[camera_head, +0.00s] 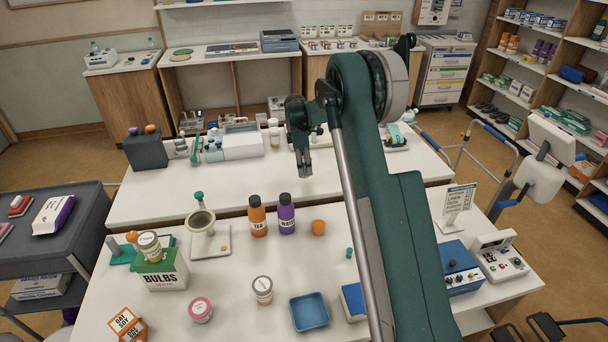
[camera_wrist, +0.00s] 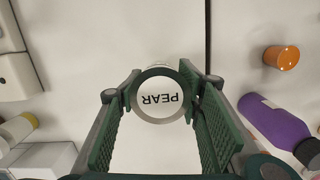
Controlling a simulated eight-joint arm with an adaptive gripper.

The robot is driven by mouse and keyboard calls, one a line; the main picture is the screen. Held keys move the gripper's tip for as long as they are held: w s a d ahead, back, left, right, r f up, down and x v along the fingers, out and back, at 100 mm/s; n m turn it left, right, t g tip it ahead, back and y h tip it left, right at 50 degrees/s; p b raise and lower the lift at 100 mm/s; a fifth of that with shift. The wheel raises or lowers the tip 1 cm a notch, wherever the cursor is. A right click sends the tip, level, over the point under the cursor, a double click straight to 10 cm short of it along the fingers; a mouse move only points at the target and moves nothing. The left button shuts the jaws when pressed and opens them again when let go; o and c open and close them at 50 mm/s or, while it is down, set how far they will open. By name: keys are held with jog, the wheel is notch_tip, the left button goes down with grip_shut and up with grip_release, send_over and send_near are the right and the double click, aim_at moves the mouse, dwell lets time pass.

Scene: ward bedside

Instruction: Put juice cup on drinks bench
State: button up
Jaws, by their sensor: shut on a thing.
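My gripper (camera_head: 304,172) hangs over the middle white table (camera_head: 240,191) in the head view. In the wrist view, my gripper (camera_wrist: 162,84) has its green fingers on both sides of a round cup with a white lid marked PEAR (camera_wrist: 160,101), and is shut on it. In the head view I cannot make the cup out clearly. A bench (camera_head: 325,72) along the back wall bears a row of small cups and brown boards; no label shows whether it is the drinks bench.
Orange (camera_head: 258,216) and purple (camera_head: 287,214) bottles and an orange cup (camera_head: 319,227) stand on the front table. A white box (camera_head: 242,143) and small bottles stand left of my gripper. A walker (camera_head: 483,150) is at the right. The middle table's left front is bare.

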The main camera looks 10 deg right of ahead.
jog(key=shift+f, duration=0.2)
jog(key=shift+f, duration=1.75)
jog(key=shift+f, duration=0.15)
jog(key=o, duration=1)
jog(key=shift+r, duration=0.2)
jog(key=r, duration=0.4)
jog(key=a+r, duration=0.1)
jog(key=r, duration=0.6)
jog(key=shift+w+a+r, duration=0.1)
jog(key=shift+a+r, duration=0.1)
jog(key=shift+r, duration=0.2)
jog(key=shift+r, duration=0.1)
